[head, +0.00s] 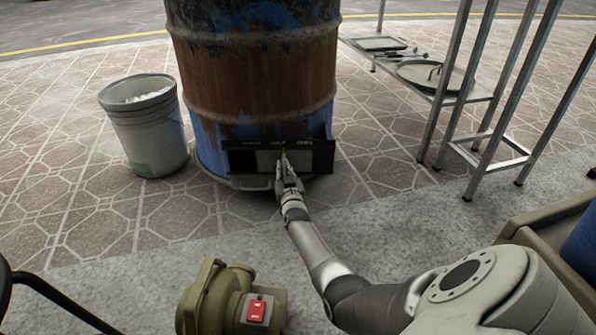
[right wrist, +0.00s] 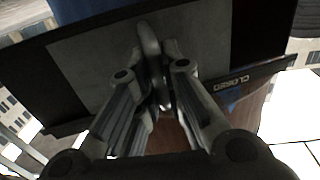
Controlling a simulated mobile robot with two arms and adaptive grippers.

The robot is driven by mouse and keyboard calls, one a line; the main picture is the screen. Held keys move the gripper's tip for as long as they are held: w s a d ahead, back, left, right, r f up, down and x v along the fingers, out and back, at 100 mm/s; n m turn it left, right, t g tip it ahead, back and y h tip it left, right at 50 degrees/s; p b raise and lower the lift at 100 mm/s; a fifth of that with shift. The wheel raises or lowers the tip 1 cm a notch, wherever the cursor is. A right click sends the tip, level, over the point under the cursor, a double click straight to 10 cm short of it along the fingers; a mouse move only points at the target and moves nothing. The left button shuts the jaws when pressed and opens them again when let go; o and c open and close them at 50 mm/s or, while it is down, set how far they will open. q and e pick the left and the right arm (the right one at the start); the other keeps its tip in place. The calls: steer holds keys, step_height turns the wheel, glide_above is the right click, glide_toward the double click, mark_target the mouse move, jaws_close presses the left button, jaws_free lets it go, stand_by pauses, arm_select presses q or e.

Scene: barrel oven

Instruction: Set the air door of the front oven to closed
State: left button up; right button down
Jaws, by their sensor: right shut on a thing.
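The front oven is a rusty blue barrel (head: 260,70) standing on the paving. Its air door is a grey plate (head: 267,160) in a black frame (head: 240,160) low on the barrel, with small labels along the frame's top. The right-hand label (right wrist: 232,82) reads CLOSED in the right wrist view. My right gripper (head: 287,180) is at the plate's front. In the right wrist view its fingers (right wrist: 157,85) are shut on the plate's upright handle (right wrist: 150,50). The handle stands near the middle of the frame, left of the CLOSED label in the head view. My left gripper is out of view.
A grey bucket (head: 145,125) stands left of the barrel. A metal rack (head: 455,95) with trays and a lid (head: 432,75) stands at the right. A beige blower with a red switch (head: 257,310) sits at the front. Paving around the barrel's front is clear.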

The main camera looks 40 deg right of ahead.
steer(key=w+a+b, duration=0.1)
steer(key=w+a, duration=0.2)
steer(key=w+a+b, duration=0.1)
steer(key=w+a, duration=0.2)
steer(key=a, duration=0.1)
steer(key=shift+w+r, duration=0.1)
steer(key=shift+w, duration=0.05)
steer(key=shift+w+a, duration=0.25)
steer(key=shift+w+a+r+b, duration=0.2)
steer(key=shift+b, duration=0.1)
steer(key=c, duration=1.5)
jaws_free()
steer(key=shift+w+a, duration=0.15)
steer(key=shift+a, duration=0.05)
steer(key=shift+d, duration=0.1)
steer(key=shift+s+d+f, duration=0.1)
steer(key=shift+s, duration=0.1)
